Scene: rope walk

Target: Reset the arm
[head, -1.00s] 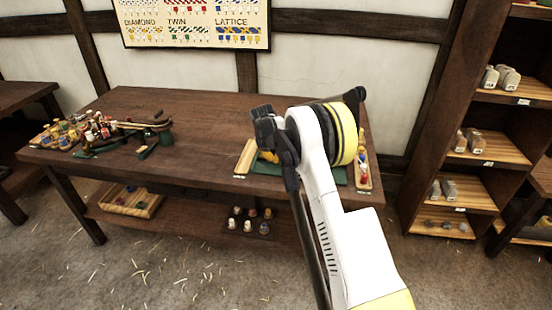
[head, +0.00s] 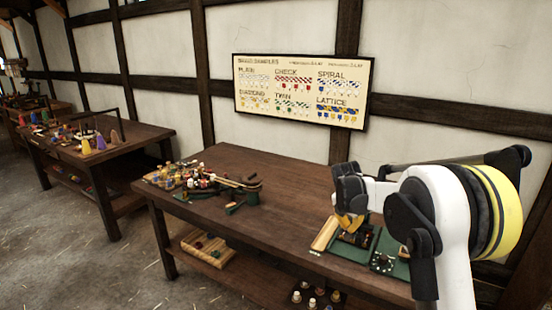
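My arm, white with black and yellow bands, reaches in from the right in the head view. My gripper (head: 348,224) points down over the right part of the long brown workbench (head: 285,180). Yellow shows at its fingertips, close to a dark object (head: 357,238) on a green mat (head: 352,250). I cannot tell whether the fingers are open or shut, touch that object or hold anything.
A pale wooden strip (head: 325,234) lies left of the mat. Several bobbins and a dark green clamp-like tool (head: 240,190) crowd the bench's left end. A board of braid samples (head: 300,92) hangs behind. The bench's middle is clear. Another table (head: 140,137) stands at left.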

